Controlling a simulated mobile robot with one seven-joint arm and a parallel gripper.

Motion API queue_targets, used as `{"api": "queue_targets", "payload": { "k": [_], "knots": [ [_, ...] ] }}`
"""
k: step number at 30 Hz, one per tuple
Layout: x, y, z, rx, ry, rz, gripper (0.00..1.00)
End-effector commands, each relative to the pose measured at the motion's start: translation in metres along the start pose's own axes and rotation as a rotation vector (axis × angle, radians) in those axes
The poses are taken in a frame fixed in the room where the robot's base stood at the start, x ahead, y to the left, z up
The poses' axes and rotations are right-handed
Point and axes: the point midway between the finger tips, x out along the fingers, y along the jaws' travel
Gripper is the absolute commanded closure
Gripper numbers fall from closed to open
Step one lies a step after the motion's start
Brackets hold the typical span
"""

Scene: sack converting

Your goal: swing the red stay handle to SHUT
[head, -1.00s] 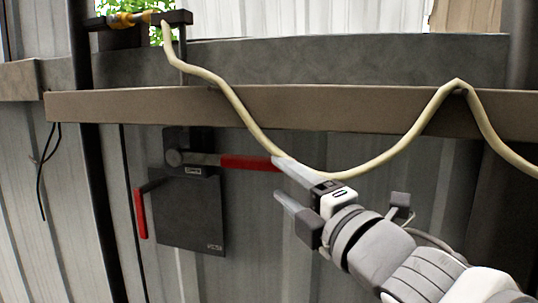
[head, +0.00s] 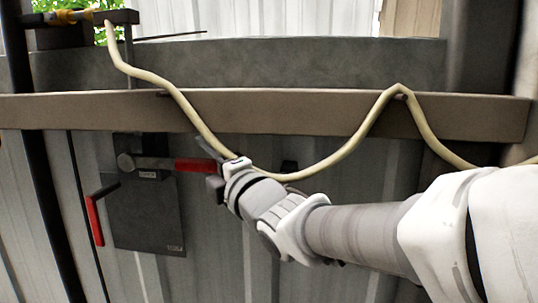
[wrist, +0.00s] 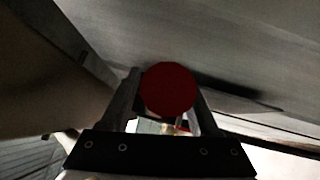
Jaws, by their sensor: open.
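A red handle (head: 195,165) sticks out to the right, nearly level, from a grey lever on a round pivot (head: 126,162) at the top of a dark panel. A small label plate (head: 148,174) sits under the lever; its lettering is too small to read. My gripper (head: 209,166) is open at the right end of this handle. In the wrist view the handle's round red end (wrist: 168,90) shows between the two fingers; I cannot tell whether they touch it. A second red handle (head: 95,220) hangs, slightly tilted, at the panel's left edge.
A brown rail (head: 270,108) runs across just above the handle. A cream hose (head: 180,98) droops over it and passes close by my gripper. The dark panel (head: 145,215) sits on a corrugated wall (head: 210,255). A dark post (head: 40,180) stands at left.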

Motion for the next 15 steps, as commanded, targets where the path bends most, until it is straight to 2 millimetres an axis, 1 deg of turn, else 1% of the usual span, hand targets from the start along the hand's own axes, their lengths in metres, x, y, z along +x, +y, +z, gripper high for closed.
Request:
{"api": "queue_targets", "payload": {
  "k": [6, 8, 9, 11, 15],
  "knots": [
    [0.0002, -0.0001, -0.0003, 0.0, 0.0, 0.0, 0.38],
    [0.0002, -0.0001, -0.0003, 0.0, 0.0, 0.0, 0.47],
    [0.0001, -0.0001, -0.0002, 0.0, 0.0, 0.0, 0.54],
    [0.0001, 0.0, -0.0002, 0.0, 0.0, 0.0, 0.65],
    [0.0, 0.0, -0.0002, 0.0, 0.0, 0.0, 0.9]
  ]
}}
